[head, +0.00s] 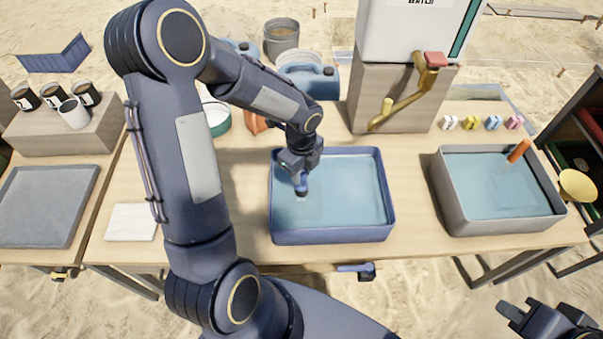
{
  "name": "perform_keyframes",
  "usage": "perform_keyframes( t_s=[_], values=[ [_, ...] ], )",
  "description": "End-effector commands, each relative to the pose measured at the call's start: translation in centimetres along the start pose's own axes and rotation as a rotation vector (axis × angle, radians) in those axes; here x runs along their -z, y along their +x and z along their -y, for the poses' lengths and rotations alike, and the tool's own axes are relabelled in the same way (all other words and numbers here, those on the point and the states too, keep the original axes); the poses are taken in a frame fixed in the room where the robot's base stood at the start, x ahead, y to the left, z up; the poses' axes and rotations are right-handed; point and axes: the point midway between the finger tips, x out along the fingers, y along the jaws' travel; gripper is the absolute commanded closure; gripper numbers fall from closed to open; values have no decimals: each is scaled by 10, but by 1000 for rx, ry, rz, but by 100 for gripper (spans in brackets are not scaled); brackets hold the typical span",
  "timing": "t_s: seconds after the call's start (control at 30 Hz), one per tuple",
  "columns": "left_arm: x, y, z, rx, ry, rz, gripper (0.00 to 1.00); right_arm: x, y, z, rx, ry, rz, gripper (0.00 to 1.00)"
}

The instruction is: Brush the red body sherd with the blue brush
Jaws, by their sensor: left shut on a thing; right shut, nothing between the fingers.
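My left gripper (299,170) reaches over the blue-rimmed basin (330,236) of water. It is shut on a small blue piece with a dark lower end, which looks like the blue brush (301,183). The brush points down inside the basin outline; I cannot tell whether its tip touches anything. No red body sherd can be made out clearly. An orange-red object (256,121) shows partly behind my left arm, too hidden to identify. My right gripper (510,312) is low at the right edge, shut and empty, away from the table.
A grey basin (455,215) of water with an orange handle (518,151) stands at right. A white tank on a block (388,90) with a brass tap stands behind. A grey tray (45,205) and white cloth (131,222) lie at left. Table between the basins is clear.

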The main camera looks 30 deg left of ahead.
Motion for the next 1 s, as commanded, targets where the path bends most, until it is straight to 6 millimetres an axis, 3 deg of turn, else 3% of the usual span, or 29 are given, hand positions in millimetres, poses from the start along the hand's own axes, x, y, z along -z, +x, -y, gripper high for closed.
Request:
perform_keyframes(
  t_s=[0.23, 0.7, 1.0],
  values=[
    [-5, 1, 4, 0, -1, 0, 100, 1, -1, 1, 0, 0, 0, 100],
    [13, -1, -13, 1, 0, 0, 100, -1, 2, -1, 0, 0, 0, 100],
    [4, -2, -4, 0, -2, 0, 100, 1, -2, 1, 0, 0, 0, 100]
  ],
)
